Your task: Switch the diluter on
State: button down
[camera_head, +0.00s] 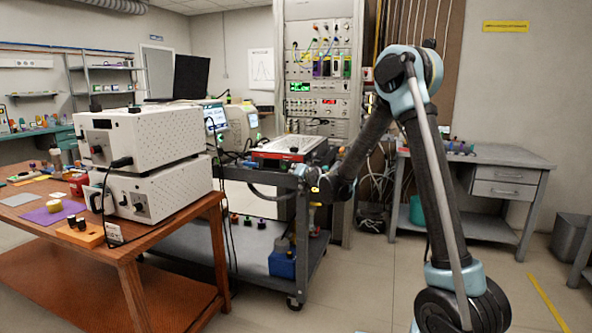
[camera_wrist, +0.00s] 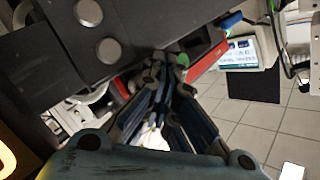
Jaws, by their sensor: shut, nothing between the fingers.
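No label in view names the diluter, so I cannot tell for certain which device it is. A low device with a red front edge (camera_head: 285,155) lies on top of the grey cart (camera_head: 268,180). In the wrist view a red panel (camera_wrist: 207,58) with a round green part (camera_wrist: 183,60) shows just beyond my fingertips. My gripper (camera_wrist: 168,68) is shut and empty, its fingertips close to that red panel; contact cannot be told. In the head view my gripper (camera_head: 312,180) is small and dark beside the cart's right front edge.
Two stacked white boxes (camera_head: 147,135) stand on the wooden table (camera_head: 150,258) at left. Instruments with lit screens (camera_head: 215,117) stand behind the cart. A tall rack (camera_head: 318,60) rises at the back. A grey desk (camera_head: 480,160) stands at right.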

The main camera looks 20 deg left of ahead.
jog(key=shift+w+d+r, duration=0.15)
jog(key=shift+w+r, duration=0.05)
jog(key=shift+w, duration=0.2)
jog(key=shift+w+f, duration=0.15)
jog(key=shift+w, duration=0.15)
dwell(0.5)
jog(key=shift+s, duration=0.1)
dwell(0.4)
jog(key=shift+s+d+f, duration=0.2)
jog(key=shift+s+f, duration=0.45)
jog(key=shift+s, duration=0.25)
jog(key=shift+s+a+f, duration=0.15)
jog(key=shift+s+f, duration=0.5)
jog(key=shift+s+a+r, duration=0.1)
jog(key=shift+s+r, duration=0.2)
jog(key=shift+s, duration=0.55)
jog(key=shift+s+r, duration=0.3)
jog(key=shift+s, duration=0.5)
